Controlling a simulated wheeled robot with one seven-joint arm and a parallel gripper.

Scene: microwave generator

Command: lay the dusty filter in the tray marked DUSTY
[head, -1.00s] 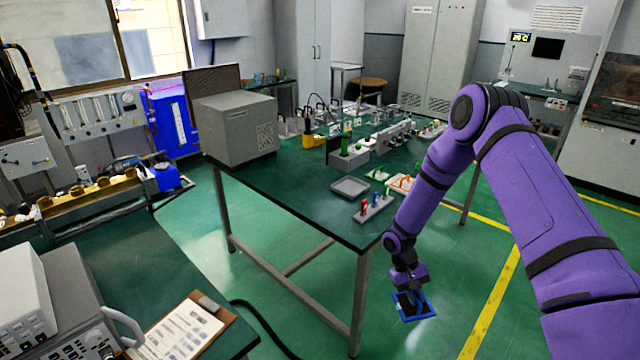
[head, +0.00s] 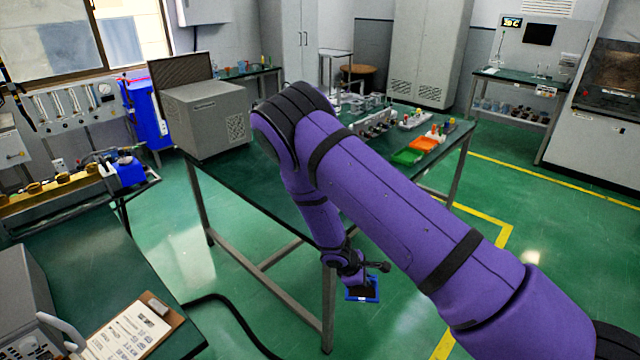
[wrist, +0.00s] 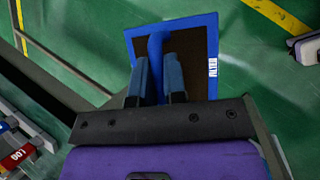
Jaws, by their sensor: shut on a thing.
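The filter (head: 362,294) is a flat square with a blue frame and a dark brown face. In the wrist view the filter (wrist: 205,48) shows a white label reading FILTER on its right edge. My gripper (wrist: 160,78) is shut on a blue rib across its middle. In the head view my gripper (head: 355,277) hangs low, holding the filter over the floor, just right of the table's near leg. No tray with a readable DUSTY mark shows.
The green-topped table (head: 232,178) carries a grey box (head: 205,120) and a row of instruments. My arm hides much of its middle. A clipboard (head: 130,332) lies on the near-left bench. Open green floor lies right of the table, with yellow lines.

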